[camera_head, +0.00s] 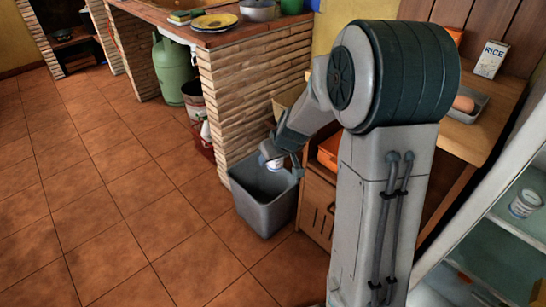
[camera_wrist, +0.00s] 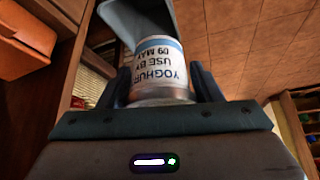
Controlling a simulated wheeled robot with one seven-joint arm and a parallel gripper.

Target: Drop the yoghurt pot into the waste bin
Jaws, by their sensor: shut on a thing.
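The yoghurt pot (camera_wrist: 160,68) is white with a blue band and the words "YOGHURT USE BY 09 MAY". My gripper (camera_wrist: 163,88) is shut on it, with one finger on each side. In the head view the pot (camera_head: 272,163) is small in my gripper (camera_head: 280,158), over the open top of the grey waste bin (camera_head: 264,208). The bin stands on the floor against the brick counter. Part of the bin's grey wall (camera_wrist: 128,18) shows beyond the pot in the wrist view. The bin's bottom is mostly hidden.
A brick counter (camera_head: 245,105) stands behind the bin, with a yellow plate (camera_head: 214,21) on top. A wooden cabinet (camera_head: 318,205) is close to the bin's right. Another white pot (camera_head: 525,203) stands on a shelf at right. Tiled floor (camera_head: 140,210) is clear at left.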

